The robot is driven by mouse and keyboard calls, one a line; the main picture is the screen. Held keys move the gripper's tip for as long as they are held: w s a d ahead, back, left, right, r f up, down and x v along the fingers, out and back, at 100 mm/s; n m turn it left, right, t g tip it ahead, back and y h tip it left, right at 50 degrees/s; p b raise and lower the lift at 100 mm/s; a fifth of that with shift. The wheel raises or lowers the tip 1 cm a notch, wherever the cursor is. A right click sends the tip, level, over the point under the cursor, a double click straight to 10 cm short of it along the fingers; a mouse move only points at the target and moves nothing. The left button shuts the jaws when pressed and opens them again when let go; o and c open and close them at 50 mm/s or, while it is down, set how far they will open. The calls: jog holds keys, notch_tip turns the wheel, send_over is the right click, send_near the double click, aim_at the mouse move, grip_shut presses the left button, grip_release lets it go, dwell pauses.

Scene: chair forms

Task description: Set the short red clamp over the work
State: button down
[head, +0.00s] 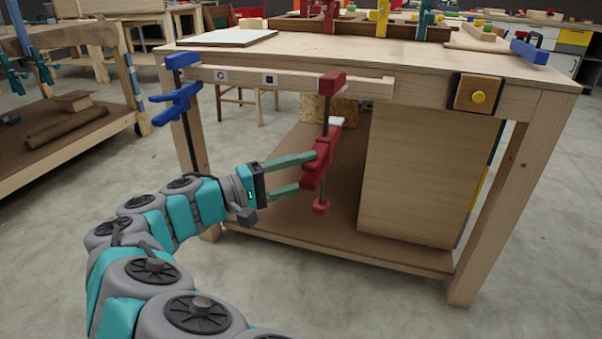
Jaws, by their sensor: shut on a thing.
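My gripper (309,172) is shut on the short red clamp (320,158), gripping its red sliding body from the left. The clamp is nearly upright, its dark bar leaning slightly. Its red top jaw (333,83) overlaps the right part of the work, a pale wooden strip (290,80) along the bench's front edge. I cannot tell whether the jaw touches the strip. A red knob (321,207) hangs at the clamp's lower end. A blue clamp (178,100) stands at the strip's left end, its upper jaw at the bench top.
The workbench (420,62) carries a flat board (235,37) and a rack of coloured clamps (360,27). A large panel (425,175) stands on the lower shelf, right of the clamp.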

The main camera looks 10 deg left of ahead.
aim_at(318, 145)
jog(key=shift+w+r, duration=0.1)
jog(key=shift+w, duration=0.3)
jog(key=shift+s+f, duration=0.1)
jog(key=shift+f, duration=0.1)
jog(key=shift+s+f+b, duration=0.25)
jog(key=shift+b, duration=0.6)
jog(key=shift+s+f+t+b, duration=0.1)
jog(key=shift+s+t+b, duration=0.1)
jog(key=shift+t+b, duration=0.15)
jog(key=shift+w, duration=0.1)
jog(key=shift+w+r+b, duration=0.35)
jog(key=shift+b, duration=0.25)
jog(key=shift+w+r, duration=0.15)
jog(key=shift+w, duration=0.35)
jog(key=shift+w+d+p, duration=0.15)
jog(key=shift+w+p, duration=0.4)
jog(key=shift+w, duration=1.05)
jog(key=shift+w+d+p, duration=0.15)
jog(key=shift+w+p, duration=0.45)
jog(key=shift+w, duration=1)
jog(key=shift+w+d+p, duration=0.15)
jog(key=shift+w+p, duration=0.4)
jog(key=shift+w, duration=1.05)
